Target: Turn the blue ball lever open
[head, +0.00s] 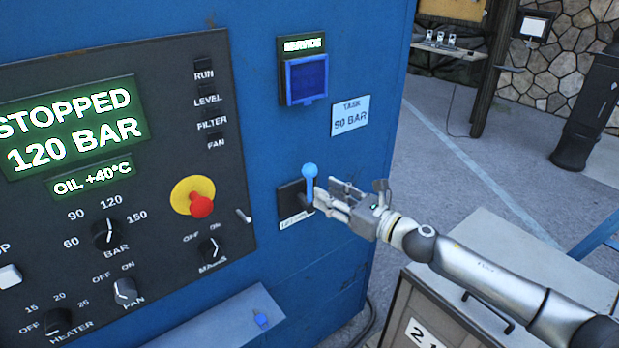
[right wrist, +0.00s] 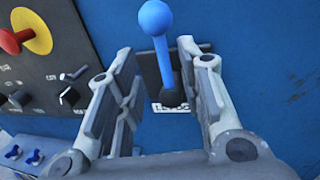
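The blue ball lever (head: 309,180) stands upright on a dark plate (head: 290,200) on the blue cabinet, with a small white label below it. My right gripper (head: 328,195) is just right of the lever in the head view. In the right wrist view the lever (right wrist: 162,50) rises between the two open fingers of the gripper (right wrist: 160,95), with its ball above the fingertips. A gap shows on the left side of the lever; contact on the right side is hard to tell. My left gripper is not in view.
The control panel (head: 230,130) with a red button (head: 201,205) and knobs is left of the lever. A blue service cover (head: 306,79) is above. A grey cabinet (head: 480,240) stands below my right arm. A ledge (head: 225,320) juts out below the panel.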

